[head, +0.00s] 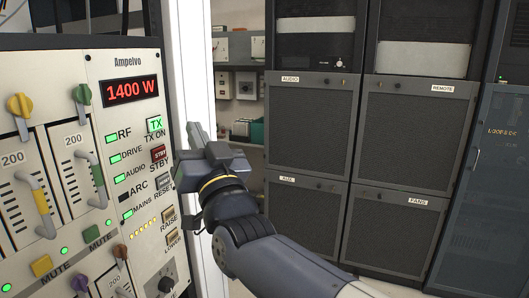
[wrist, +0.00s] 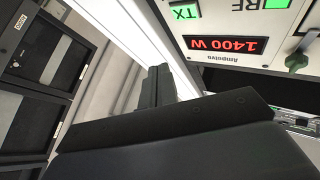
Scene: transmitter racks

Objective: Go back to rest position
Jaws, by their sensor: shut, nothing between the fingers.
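My gripper (head: 199,136) is in the middle of the head view, just right of the transmitter panel, with its fingers pointing up and away. Its fingers are shut with nothing between them, and they also show in the wrist view (wrist: 157,84). The Ampelvo transmitter panel (head: 85,88) fills the left of the head view. Its red display (head: 131,90) reads 1400 W and also shows upside down in the wrist view (wrist: 225,44). The green TX button (head: 155,124) is lit, and the red STBY button (head: 158,153) sits below it. My gripper appears apart from the panel.
Dark racks (head: 312,130) labelled AUDIO, REMOTE, AUX and FANS stand at the back right. A blue-grey cabinet (head: 489,180) is at the far right. Shelves (head: 237,80) show behind my gripper. Knobs and slider handles (head: 40,192) stick out from the panel at left.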

